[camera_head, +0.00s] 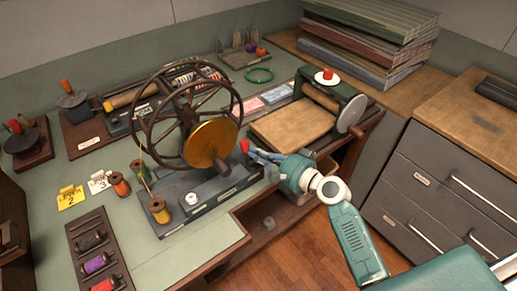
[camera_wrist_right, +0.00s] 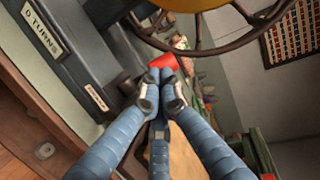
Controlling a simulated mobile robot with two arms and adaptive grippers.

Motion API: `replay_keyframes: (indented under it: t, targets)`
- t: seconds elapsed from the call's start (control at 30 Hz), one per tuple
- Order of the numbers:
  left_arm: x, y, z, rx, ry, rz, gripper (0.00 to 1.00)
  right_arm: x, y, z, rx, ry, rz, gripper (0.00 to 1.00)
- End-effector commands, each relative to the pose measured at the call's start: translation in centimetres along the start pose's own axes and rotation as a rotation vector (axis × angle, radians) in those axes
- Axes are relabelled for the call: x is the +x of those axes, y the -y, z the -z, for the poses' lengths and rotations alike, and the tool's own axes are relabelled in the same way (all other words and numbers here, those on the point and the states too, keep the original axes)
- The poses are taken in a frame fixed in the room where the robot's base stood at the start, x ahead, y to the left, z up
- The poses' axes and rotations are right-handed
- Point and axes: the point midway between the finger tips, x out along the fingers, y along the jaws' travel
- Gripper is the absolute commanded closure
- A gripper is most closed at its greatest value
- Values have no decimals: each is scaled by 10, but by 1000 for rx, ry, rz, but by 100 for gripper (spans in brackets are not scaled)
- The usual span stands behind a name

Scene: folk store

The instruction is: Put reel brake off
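The reel (camera_head: 166,128) is a large dark spoked wheel with a golden disc (camera_head: 212,143) on a grey base (camera_head: 181,182). A red knob (camera_head: 244,146) stands at the base's right end, below the disc. It also shows in the right wrist view (camera_wrist_right: 163,61), just beyond my fingertips. My right gripper (camera_head: 253,153) comes in from the right with its blue fingers close together at the knob. Its tips partly cover the knob in the wrist view (camera_wrist_right: 161,88); I cannot tell whether they grip it. My left gripper is not in view.
Thread spools (camera_head: 159,211) stand by the base, with a spool rack (camera_head: 72,235) at front left. A green press with a wooden bed (camera_head: 290,132) stands close beyond my right gripper. Drawers (camera_head: 425,190) are at right. The counter's front left has some free room.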

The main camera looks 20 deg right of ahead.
Motion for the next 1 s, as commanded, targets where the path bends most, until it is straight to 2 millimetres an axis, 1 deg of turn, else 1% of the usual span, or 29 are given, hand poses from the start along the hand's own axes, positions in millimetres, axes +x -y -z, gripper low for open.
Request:
replay_keyframes:
  t: [0.33,1.0]
  targets:
    - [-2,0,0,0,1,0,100,8,4,2,-1,0,1,100]
    - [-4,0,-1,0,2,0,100,9,6,1,-1,1,1,100]
